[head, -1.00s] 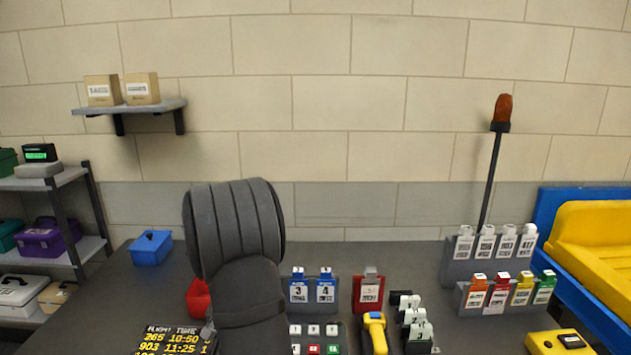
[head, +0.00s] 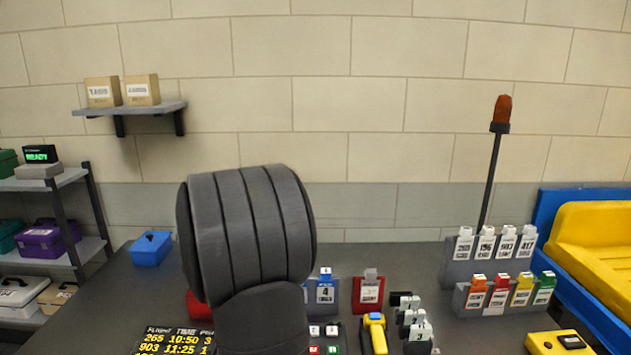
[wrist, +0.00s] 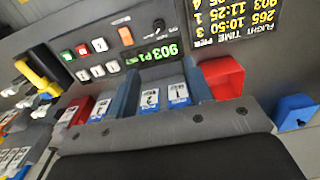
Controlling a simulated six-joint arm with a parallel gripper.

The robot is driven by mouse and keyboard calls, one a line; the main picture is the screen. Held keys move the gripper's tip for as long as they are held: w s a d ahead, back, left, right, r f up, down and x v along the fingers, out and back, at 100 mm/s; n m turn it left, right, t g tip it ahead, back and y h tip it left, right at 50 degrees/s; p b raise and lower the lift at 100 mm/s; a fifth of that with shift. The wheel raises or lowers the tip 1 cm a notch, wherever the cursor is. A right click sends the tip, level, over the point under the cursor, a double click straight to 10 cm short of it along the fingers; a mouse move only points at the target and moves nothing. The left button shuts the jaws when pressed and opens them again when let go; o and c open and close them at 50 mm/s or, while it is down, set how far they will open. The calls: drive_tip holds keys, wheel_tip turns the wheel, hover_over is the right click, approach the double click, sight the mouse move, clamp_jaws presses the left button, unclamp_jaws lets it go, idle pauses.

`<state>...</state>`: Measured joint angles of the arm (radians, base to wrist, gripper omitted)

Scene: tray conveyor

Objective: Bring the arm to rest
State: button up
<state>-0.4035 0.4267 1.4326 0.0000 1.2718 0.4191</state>
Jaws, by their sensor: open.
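In the head view my dark grey arm rises at the centre-left, over the desk. It hides my gripper there. In the wrist view the grey bolted body of my gripper (wrist: 165,132) spans the bottom, with a broad black part below it. It is open and I see nothing held in it.
A blue box (head: 151,248) is at left. A yellow tray (head: 595,240) lies at right. The wall space above the desk is mostly free.

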wheel_tip(320, 180, down, 18)
drive_tip(key=shift+r, duration=0.25)
drive_tip(key=shift+r+n, duration=0.15)
drive_tip(key=shift+n, duration=0.75)
drive_tip(key=n, duration=1.1)
drive_tip(key=shift+n, duration=2.1)
